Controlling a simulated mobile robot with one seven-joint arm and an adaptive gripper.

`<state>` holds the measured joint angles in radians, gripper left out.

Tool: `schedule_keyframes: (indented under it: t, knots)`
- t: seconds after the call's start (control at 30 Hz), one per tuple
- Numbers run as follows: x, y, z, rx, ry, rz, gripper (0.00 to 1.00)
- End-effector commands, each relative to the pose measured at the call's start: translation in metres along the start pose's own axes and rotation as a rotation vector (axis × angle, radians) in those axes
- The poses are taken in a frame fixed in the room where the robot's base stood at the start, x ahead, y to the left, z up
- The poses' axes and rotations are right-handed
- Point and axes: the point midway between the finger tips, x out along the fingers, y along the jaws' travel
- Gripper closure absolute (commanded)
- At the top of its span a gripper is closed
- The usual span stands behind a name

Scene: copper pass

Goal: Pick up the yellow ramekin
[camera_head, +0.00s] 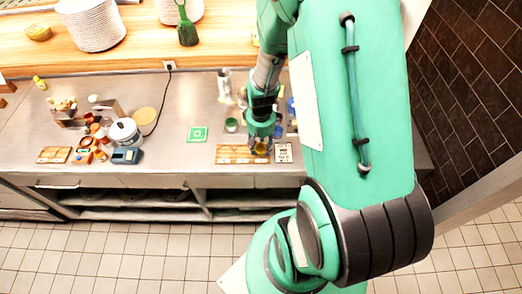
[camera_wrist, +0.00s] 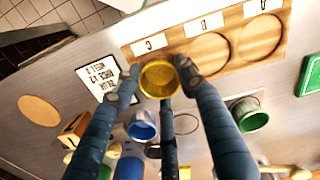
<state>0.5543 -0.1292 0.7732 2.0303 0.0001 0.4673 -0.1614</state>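The yellow ramekin (camera_wrist: 158,80) is between the fingertips of my gripper (camera_wrist: 160,78) in the wrist view. The fingers converge and seem to touch its sides, with one more finger at its near edge. In the head view, the ramekin (camera_head: 262,149) shows just below my gripper (camera_head: 261,141), by the right end of the wooden board. It covers part of the board near label C; I cannot tell whether it rests there or is held above it.
The wooden board (camera_wrist: 262,37) has round recesses and letter labels. A printed card (camera_wrist: 103,76) lies beside it. A blue cup (camera_wrist: 142,125) and a green cup (camera_wrist: 248,114) stand close by. The green square mat (camera_head: 198,134) has clear counter around it.

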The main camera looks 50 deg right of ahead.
Motion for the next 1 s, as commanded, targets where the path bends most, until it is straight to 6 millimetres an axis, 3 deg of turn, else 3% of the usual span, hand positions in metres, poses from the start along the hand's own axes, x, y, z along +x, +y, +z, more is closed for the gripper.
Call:
schedule_keyframes:
  t: [0.03, 0.1, 0.47, 0.67, 0.83, 1.0]
  knots:
    - [0.000, 0.000, 0.000, 0.000, 0.000, 0.000, 0.75]
    - [0.000, 0.000, 0.000, 0.000, 0.000, 0.000, 0.86]
    - [-0.002, 0.000, 0.000, 0.000, 0.001, 0.000, 0.86]
    - [-0.015, 0.000, -0.001, 0.000, 0.002, 0.000, 0.86]
    - [-0.039, 0.000, -0.001, 0.000, 0.003, 0.001, 0.86]
    - [-0.039, -0.004, 0.029, 0.000, 0.000, 0.000, 0.86]
